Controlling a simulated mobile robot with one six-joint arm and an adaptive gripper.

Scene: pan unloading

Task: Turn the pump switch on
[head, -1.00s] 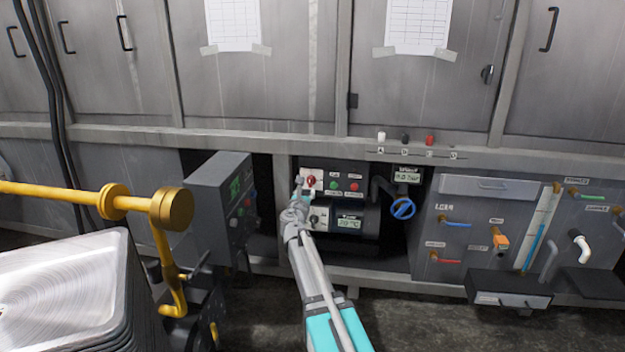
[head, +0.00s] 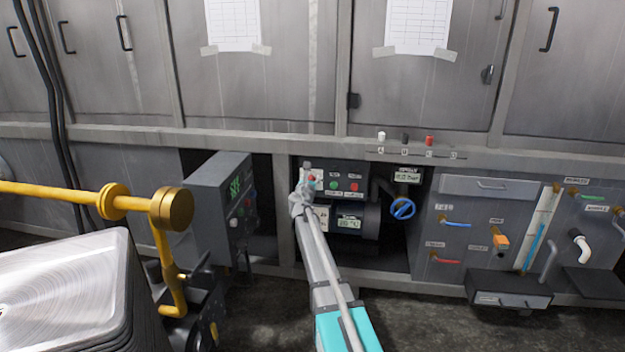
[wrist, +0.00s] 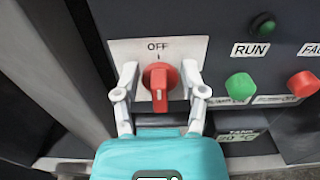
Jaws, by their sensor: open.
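The pump switch is a red rotary knob (wrist: 159,84) on a pale plate (wrist: 190,50) marked OFF at its top. In the wrist view the knob's grip bar stands upright. My gripper (wrist: 158,85) is open, with one finger on each side of the knob. I cannot tell whether the fingers touch it. In the head view my gripper (head: 303,190) is at the upper left of the pump panel (head: 350,172) and hides most of the plate.
A dark RUN lamp (wrist: 263,24), a green button (wrist: 240,86) and a red button (wrist: 303,84) lie right of the knob. A blue valve wheel (head: 402,209) is further right. A grey control box (head: 212,200) juts out to the left.

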